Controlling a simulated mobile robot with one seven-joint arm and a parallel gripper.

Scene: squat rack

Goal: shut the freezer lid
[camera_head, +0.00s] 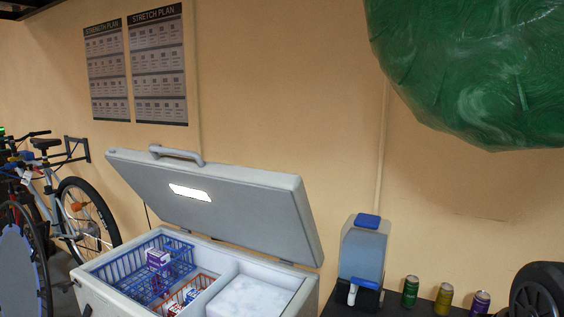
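The freezer lid (240,197) is a thick grey slab, raised and tilted up towards the wall behind the freezer. A grey handle (176,154) sits on its upper edge, and a bright white patch shows on its underside. The white chest freezer (97,266) stands open below it at the bottom of the camera view. Inside are a blue wire basket (130,276) with a purple-and-white box, an orange basket with small boxes, and a white frosty compartment at the right. My gripper is not in view.
A blue-and-clear dispenser (363,250) stands right of the freezer on a dark surface. Several cans (444,298) and a black round object (538,290) are farther right. A bicycle (85,215) is at the left. A large green wrapped object (480,70) fills the upper right.

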